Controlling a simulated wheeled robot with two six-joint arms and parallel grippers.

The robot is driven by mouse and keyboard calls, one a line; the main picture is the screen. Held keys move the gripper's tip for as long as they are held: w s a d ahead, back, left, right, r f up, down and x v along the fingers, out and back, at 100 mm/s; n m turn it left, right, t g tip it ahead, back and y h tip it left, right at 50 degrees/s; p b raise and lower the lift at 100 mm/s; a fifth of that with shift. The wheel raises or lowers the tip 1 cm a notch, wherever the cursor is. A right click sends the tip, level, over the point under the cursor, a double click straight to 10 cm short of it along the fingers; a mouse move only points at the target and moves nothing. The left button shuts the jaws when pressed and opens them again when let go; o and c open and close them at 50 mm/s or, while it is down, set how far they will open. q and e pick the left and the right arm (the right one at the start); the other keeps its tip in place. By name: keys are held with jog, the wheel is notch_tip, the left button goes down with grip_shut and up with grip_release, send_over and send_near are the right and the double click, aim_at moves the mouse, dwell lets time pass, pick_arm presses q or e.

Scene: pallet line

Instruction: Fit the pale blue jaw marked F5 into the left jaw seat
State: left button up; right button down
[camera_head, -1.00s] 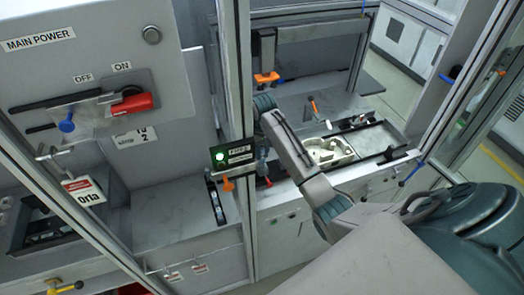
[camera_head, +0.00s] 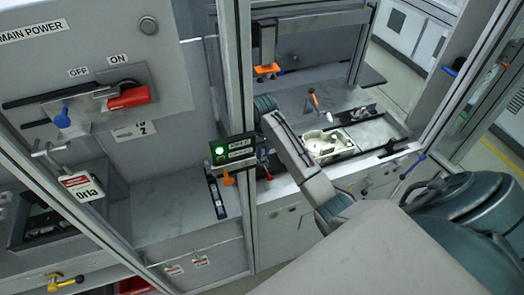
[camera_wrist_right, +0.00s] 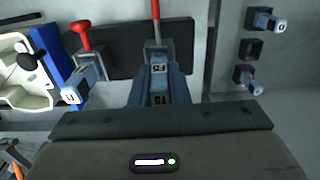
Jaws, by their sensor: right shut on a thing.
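The pale blue jaw marked F5 (camera_wrist_right: 158,70) is at the centre of the right wrist view, pointing away from the wrist. My right gripper (camera_wrist_right: 158,92) is shut on it. In the head view my right arm reaches across to the bench, and its gripper (camera_head: 263,160) is small and partly hidden behind the green-lit sign. Beyond the jaw is a dark plate (camera_wrist_right: 115,52) with a red-handled rod (camera_wrist_right: 155,12). I cannot tell which part is the left jaw seat. My left gripper is not in view.
A second blue piece (camera_wrist_right: 85,80) and a red knob (camera_wrist_right: 82,35) are left of the jaw. More blue pieces (camera_wrist_right: 265,20) are on the right. A cream tray (camera_head: 325,143) sits on the bench. A frame post (camera_head: 236,90) stands close to my right arm.

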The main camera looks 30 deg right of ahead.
jog(key=shift+r, duration=0.1)
jog(key=shift+f, duration=0.5)
dwell(0.5)
jog(key=c, duration=1.3)
grip_release()
